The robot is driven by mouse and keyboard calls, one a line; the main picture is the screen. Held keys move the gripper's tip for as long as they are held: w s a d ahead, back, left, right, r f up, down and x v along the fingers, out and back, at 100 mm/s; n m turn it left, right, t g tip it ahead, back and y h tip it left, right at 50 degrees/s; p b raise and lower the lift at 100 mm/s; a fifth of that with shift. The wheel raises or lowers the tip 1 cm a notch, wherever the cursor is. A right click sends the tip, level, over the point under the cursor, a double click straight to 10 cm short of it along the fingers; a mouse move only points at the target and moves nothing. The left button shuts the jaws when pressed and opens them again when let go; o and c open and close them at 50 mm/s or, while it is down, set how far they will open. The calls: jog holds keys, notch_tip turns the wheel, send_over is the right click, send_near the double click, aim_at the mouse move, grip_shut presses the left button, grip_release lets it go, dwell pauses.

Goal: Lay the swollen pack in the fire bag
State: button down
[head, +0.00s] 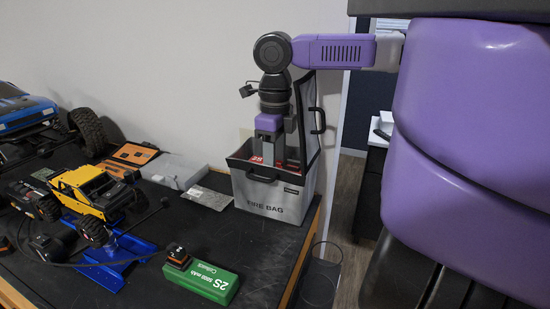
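The fire bag (270,195) is a grey box-shaped bag labelled "FIRE BAG". It stands upright at the table's right edge with its lid raised at the back. A red pack (257,160) with white marking shows partly inside its mouth. I cannot tell whether it is swollen or touches the bag's floor. My gripper (277,155) points straight down into the bag's mouth, in front of the red pack. The fingertips are partly hidden, so I cannot tell whether they grip the pack.
An orange pouch (135,153) and grey metal plates (207,197) lie left of the bag. A wire bin (320,275) stands beyond the table's right edge.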

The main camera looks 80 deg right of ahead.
jog(key=shift+f, duration=0.15)
jog(key=c, duration=0.8)
grip_release()
notch_tip(320, 180, up, 13)
dwell(0.4)
